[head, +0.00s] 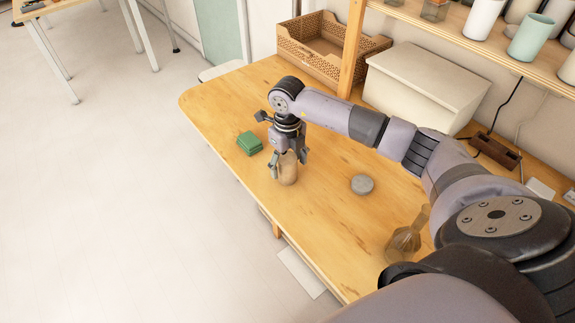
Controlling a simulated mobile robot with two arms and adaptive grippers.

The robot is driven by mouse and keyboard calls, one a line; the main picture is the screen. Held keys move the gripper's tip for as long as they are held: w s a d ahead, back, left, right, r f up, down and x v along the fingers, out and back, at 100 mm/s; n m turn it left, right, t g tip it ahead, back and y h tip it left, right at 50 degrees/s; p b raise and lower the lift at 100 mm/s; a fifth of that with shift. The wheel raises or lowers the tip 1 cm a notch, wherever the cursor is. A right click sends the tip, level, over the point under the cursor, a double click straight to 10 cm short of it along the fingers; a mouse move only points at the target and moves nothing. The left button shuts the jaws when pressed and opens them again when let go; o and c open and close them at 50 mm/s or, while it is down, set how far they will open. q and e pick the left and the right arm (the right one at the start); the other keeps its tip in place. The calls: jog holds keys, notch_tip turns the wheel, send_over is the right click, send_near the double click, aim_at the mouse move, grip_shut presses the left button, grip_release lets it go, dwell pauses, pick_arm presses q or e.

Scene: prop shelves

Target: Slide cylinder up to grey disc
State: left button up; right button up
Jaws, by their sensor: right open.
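A tan, wood-coloured cylinder (288,170) stands upright on the wooden table. My right gripper (288,167) points down at it from above, with its fingers open around the cylinder's upper part. I cannot tell whether a finger touches it. The grey disc (362,184) lies flat on the table to the right of the cylinder, with bare wood between them. My left gripper is not in view.
A green block (249,143) lies left of the cylinder. An amber glass vessel (408,240) stands near the front right, beside my arm. A woven basket (325,45) and a white box (425,85) stand at the back. Cups line the shelf above.

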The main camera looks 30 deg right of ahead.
jog(key=shift+f, duration=1.1)
jog(key=shift+c, duration=0.2)
grip_shut()
